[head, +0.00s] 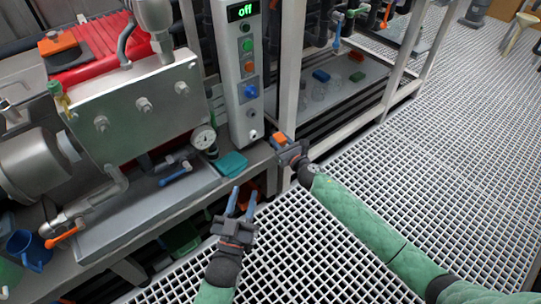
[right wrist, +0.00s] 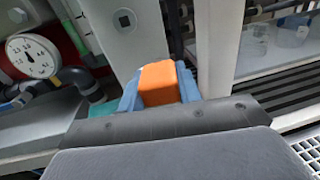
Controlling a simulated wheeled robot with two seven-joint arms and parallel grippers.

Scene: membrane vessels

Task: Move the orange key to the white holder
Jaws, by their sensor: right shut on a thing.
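The orange key (head: 279,138) is in my right gripper (head: 286,147), near the foot of a white post. In the right wrist view the orange key (right wrist: 159,84) shows as an orange block between the blue fingertips of the right gripper (right wrist: 160,92), which is shut on it. A tall white control box (head: 243,85) with a green "off" display and buttons stands up and to the left of the key. I cannot tell which thing is the white holder. My left gripper (head: 242,200) is open and empty, lower down.
A round gauge (head: 204,137) and a teal pad (head: 232,163) are left of the right gripper. A steel plate vessel (head: 140,110) stands on the bench at left. White posts (head: 289,80) frame a shelf with blue and green items.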

